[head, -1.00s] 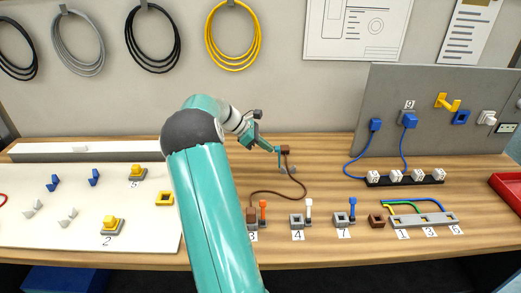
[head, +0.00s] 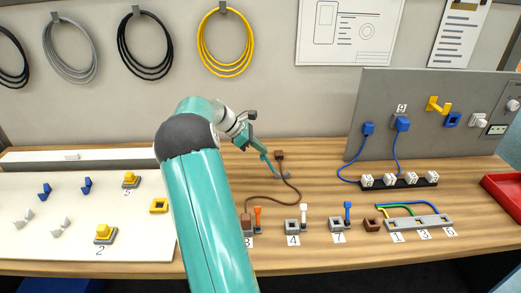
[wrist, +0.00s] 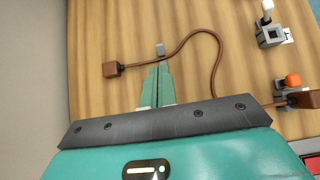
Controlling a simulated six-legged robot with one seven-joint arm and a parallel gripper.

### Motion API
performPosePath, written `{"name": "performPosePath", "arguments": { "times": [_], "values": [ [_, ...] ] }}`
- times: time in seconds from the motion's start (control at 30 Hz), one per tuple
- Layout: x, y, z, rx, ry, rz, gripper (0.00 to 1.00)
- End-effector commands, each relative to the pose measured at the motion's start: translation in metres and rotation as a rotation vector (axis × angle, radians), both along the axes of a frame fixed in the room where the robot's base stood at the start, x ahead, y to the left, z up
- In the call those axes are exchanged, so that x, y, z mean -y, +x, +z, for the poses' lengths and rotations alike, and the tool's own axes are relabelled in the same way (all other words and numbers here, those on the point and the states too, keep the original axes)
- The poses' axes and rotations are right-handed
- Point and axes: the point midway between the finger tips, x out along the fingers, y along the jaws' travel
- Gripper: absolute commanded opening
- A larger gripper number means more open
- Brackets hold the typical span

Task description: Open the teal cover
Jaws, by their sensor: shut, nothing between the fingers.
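I cannot make out a teal cover in either view; the clear teal surfaces are my own arm and gripper. My gripper (head: 276,170) is low over the wooden bench, beside a brown plug (head: 279,155) on a brown cable. In the wrist view my gripper (wrist: 157,75) has its teal fingers together and nothing between them. A small grey piece (wrist: 160,49) shows just past the fingertips; I cannot tell whether it is part of them. The brown plug (wrist: 112,69) lies left of the fingers, apart from them.
Switch blocks marked 4 (head: 292,226) and 7 (head: 338,224) stand near the bench front. A grey panel (head: 430,115) with blue plugs stands at the back right. A red tray (head: 508,190) is at the far right. My arm hides part of the bench centre-left.

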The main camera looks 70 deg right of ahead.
Motion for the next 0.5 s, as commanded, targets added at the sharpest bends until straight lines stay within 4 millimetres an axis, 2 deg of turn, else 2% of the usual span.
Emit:
{"name": "performPosePath", "arguments": {
  "times": [0.17, 0.5],
  "values": [
    [-0.006, 0.013, 0.014, 0.002, -0.003, 0.004, 0.0],
    [-0.03, 0.06, 0.064, 0.004, -0.003, 0.003, 0.0]
  ]
}}
